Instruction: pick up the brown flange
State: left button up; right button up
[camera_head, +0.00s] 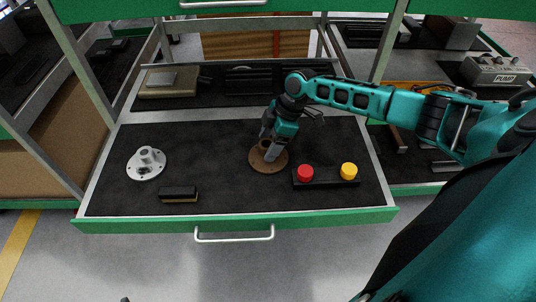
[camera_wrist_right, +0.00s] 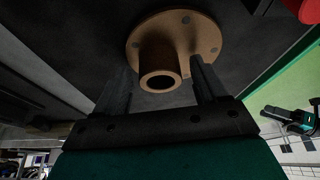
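The brown flange (camera_head: 261,165) lies on the black mat of the open drawer, its round base flat and its hollow neck pointing up. It also shows in the right wrist view (camera_wrist_right: 206,40). My right gripper (camera_head: 268,145) is over the flange and hides part of its neck in the head view. In the right wrist view its two fingers (camera_wrist_right: 160,72) stand on either side of the neck, open, with a gap showing on each side. My left gripper is not in view.
Left in the drawer (camera_head: 240,220) are a silver flange (camera_head: 146,164) and a dark brush-like block (camera_head: 178,194). Just right of the brown flange is a black box with a red button (camera_head: 305,172) and a yellow button (camera_head: 348,171). The mat between the two flanges is clear.

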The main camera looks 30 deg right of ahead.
grip_shut()
dwell(0.5)
jog(key=shift+w+r, duration=0.1)
